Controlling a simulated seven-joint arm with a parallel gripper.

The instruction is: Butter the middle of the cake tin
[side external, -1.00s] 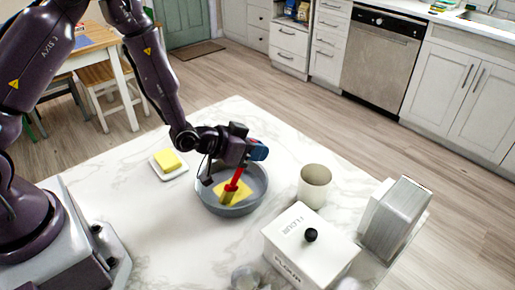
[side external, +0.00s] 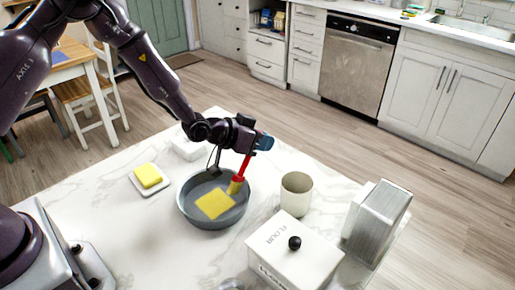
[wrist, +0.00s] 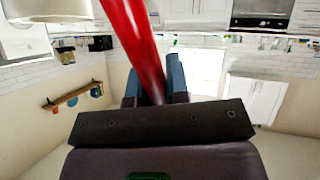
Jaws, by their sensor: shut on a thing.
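The round grey cake tin (side external: 188,213) stands on the marble counter in the side view. A flat yellow patch (side external: 214,204) lies on its floor, near the middle. My gripper (side external: 262,142) is shut on the red handle of a brush (side external: 243,167). The brush's yellowish bristle end (side external: 236,186) is at the tin's right rim; I cannot tell whether it touches the rim. In the wrist view the red handle (wrist: 138,45) slants up from between the blue fingers (wrist: 155,82). A block of butter (side external: 148,175) sits on a small white dish (side external: 154,190) left of the tin.
A cream cup (side external: 297,194) stands right of the tin. A white flour box (side external: 275,245) with a black knob is in front, and a grey metal box-like object (side external: 378,222) stands to its right.

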